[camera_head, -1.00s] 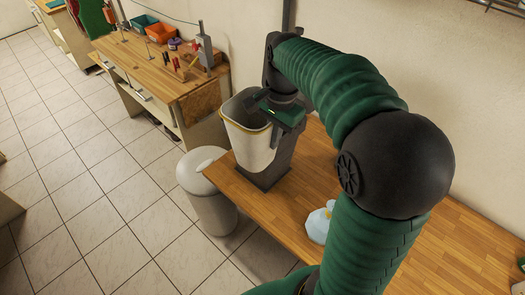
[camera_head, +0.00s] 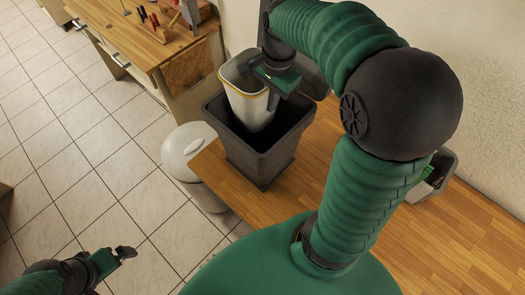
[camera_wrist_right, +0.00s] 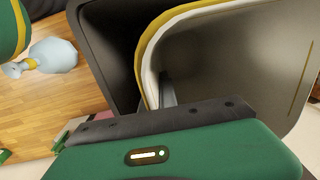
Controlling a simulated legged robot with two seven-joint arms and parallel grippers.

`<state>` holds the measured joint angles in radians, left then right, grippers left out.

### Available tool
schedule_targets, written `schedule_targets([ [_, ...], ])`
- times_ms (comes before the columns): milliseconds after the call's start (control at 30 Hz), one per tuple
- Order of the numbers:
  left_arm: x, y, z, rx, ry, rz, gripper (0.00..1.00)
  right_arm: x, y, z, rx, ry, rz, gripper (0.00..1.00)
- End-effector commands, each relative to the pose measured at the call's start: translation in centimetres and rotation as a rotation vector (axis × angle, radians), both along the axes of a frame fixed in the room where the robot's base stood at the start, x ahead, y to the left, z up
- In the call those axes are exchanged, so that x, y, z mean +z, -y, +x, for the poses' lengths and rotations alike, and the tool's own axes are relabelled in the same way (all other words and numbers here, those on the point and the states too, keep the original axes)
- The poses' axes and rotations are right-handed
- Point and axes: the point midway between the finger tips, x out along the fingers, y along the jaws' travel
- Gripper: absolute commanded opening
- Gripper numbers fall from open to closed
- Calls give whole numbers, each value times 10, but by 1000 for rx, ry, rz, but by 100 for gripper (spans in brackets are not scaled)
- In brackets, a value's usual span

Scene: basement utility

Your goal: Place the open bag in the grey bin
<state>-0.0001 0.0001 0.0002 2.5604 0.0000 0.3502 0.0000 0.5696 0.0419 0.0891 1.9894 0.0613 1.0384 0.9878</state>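The open bag (camera_head: 245,95) is white and stiff-looking, with a yellow band around its open top. It is upright over the mouth of the dark grey bin (camera_head: 258,165), its lower end at or inside the opening. The bin stands on the wooden table. My right gripper (camera_head: 264,84) is shut on the bag's rim; the wrist view shows the bag (camera_wrist_right: 235,60) with its wall at the finger (camera_wrist_right: 167,90) and the bin's dark wall (camera_wrist_right: 105,40) beside it. My left gripper (camera_head: 124,252) is low at the left, empty and away from everything; its finger gap is unclear.
A white lidded bin (camera_head: 187,150) stands on the floor against the wooden table (camera_head: 430,250). A grey box (camera_head: 437,182) sits at the table's right. A pale blue bottle (camera_wrist_right: 52,56) lies in the wrist view. A workbench (camera_head: 150,45) stands behind.

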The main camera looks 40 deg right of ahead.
Motion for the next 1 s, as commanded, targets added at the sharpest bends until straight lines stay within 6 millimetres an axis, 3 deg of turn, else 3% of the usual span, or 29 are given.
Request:
schedule_targets([
  [167, 7, 0, 0, 0, 1, 0, 100, -34, -3, 0, 2, -8, 3, 0],
  [400, 19, 0, 0, 1, 1, 0, 100, -107, 0, 0, 2, -10, 7, 0],
  [500, 22, 0, 0, 1, 1, 0, 100, -127, 1, 1, 0, -7, 7, 0],
  [667, 24, 0, 0, 0, 1, 0, 100, -145, 2, 0, 1, -4, 5, 0],
  [833, 30, 0, 0, 0, 1, 0, 100, -175, 0, 0, 1, -5, 6, 0],
  [1000, 29, 0, 0, 0, 1, 0, 100, -184, -1, 2, 1, -1, 1, 0],
])
